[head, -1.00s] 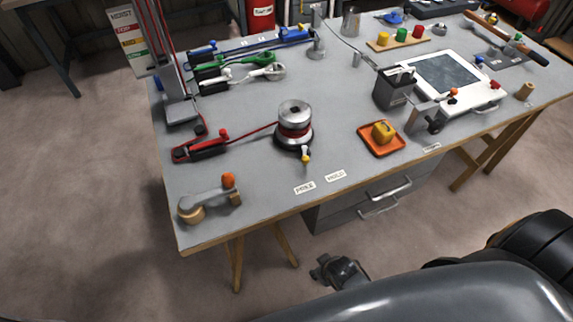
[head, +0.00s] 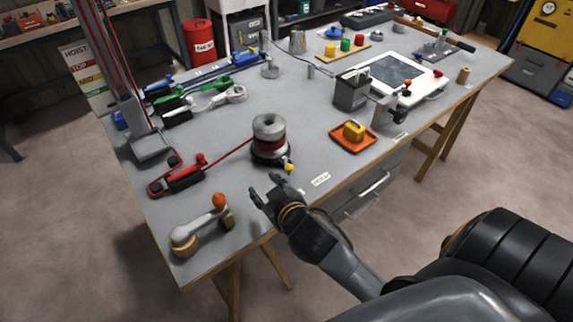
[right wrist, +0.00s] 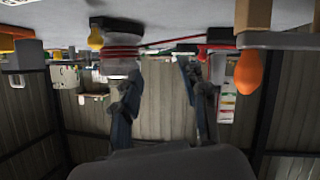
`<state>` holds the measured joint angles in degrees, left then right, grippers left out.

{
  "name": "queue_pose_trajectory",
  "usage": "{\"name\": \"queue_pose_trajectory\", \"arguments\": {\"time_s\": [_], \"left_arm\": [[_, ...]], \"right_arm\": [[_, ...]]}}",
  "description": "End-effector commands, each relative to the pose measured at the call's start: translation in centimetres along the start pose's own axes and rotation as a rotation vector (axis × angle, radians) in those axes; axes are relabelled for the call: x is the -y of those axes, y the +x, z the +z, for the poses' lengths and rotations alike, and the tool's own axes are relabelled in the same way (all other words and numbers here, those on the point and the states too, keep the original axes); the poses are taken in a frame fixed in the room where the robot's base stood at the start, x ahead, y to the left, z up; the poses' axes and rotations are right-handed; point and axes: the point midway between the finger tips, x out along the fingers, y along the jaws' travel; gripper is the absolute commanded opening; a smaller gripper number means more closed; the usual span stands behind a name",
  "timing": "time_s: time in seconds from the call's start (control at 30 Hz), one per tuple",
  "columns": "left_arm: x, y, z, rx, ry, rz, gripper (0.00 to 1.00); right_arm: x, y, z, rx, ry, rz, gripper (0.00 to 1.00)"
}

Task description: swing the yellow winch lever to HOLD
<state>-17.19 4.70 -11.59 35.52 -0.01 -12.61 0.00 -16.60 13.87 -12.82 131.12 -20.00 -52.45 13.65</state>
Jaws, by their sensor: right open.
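The winch (head: 269,133) is a silver drum with red rope, standing on the grey bench. Its lever has a yellow knob (head: 289,168), low at the front of the drum and towards the right. One white label (head: 320,180) lies right of the knob; it appears to read HOLD. My right gripper (head: 266,188) is open and empty at the front edge, in front of the winch and left of the knob, not touching it. In the upside-down right wrist view the yellow knob (right wrist: 95,38) and the drum (right wrist: 121,55) show left of the open fingers (right wrist: 160,66). My left gripper is out of view.
A crank with an orange knob (head: 218,201) stands left of my right gripper. A red rope clutch (head: 175,180) lies behind it, its rope running to the drum. An orange tray (head: 353,146) with a yellow block is to the right.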

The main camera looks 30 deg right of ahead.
Motion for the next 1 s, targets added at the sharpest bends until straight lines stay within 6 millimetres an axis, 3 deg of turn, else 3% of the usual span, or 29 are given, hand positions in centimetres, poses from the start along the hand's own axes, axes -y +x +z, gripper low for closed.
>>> {"name": "queue_pose_trajectory", "arguments": {"time_s": [0.13, 0.27, 0.4, 0.5, 0.57, 0.67, 0.8, 0.9, 1.0], "left_arm": [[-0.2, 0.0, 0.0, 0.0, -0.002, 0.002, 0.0], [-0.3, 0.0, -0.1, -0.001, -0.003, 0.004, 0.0], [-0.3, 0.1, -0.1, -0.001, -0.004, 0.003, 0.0], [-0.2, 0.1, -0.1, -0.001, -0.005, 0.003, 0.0], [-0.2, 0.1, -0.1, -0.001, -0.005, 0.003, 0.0], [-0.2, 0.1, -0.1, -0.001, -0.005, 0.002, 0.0], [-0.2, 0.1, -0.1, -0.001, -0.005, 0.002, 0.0], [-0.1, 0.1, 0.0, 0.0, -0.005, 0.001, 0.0], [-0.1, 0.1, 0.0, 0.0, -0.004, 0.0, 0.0]], "right_arm": [[-0.4, 1.2, -6.8, -0.254, -0.053, 0.021, 0.43], [0.4, 0.8, -14.5, -0.555, -0.141, 0.002, 0.43], [3.6, -1.8, -22.3, -0.921, -0.316, -0.101, 0.43], [7.0, -4.0, -25.3, -1.134, -0.487, -0.227, 0.43], [9.1, -5.2, -26.0, -1.231, -0.606, -0.319, 0.43], [12.2, -6.2, -25.3, -1.332, -0.832, -0.497, 0.43], [14.2, -5.2, -21.4, -1.315, -1.18, -0.771, 0.43], [13.1, -3.1, -17.8, -1.176, -1.428, -0.96, 0.43], [9.4, -0.4, -14.2, -0.929, -1.647, -1.124, 0.43]]}}
